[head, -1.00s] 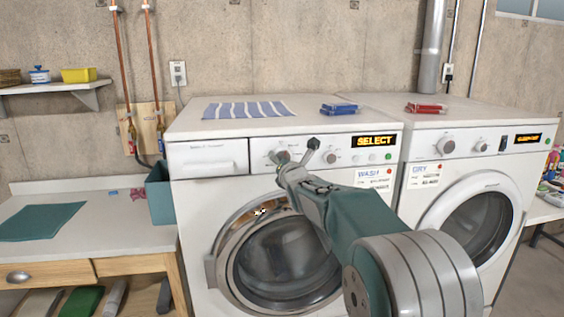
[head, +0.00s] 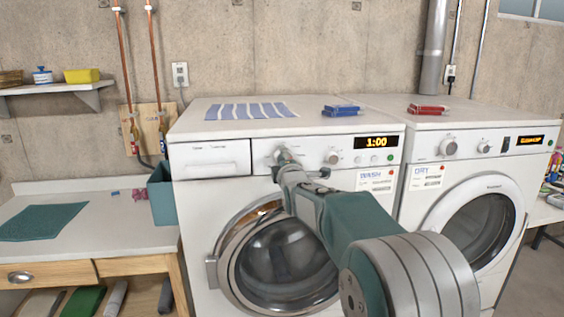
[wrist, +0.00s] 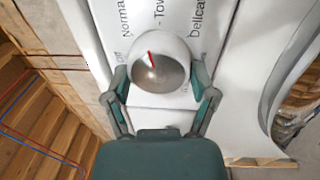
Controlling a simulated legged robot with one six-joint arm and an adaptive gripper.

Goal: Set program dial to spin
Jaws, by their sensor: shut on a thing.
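The white washer (head: 225,205) stands at the centre of the head view, its display (head: 376,142) reading 1:00. The program dial (wrist: 158,68) is a round silver-white knob on its front panel. Its red mark points up and slightly left in the wrist view, towards the printed labels "Normal", "Tow..." and "Delicate". No "spin" label can be read. My gripper (wrist: 160,84) is shut on the dial, one finger on each side. In the head view my gripper (head: 286,158) partly covers the dial.
A second white knob (head: 332,157) sits right of the gripped dial. The round washer door (head: 225,248) is below my arm. The dryer (head: 412,225) stands to the right. A striped cloth (head: 248,110) and blue packs (head: 343,110) lie on the washer top.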

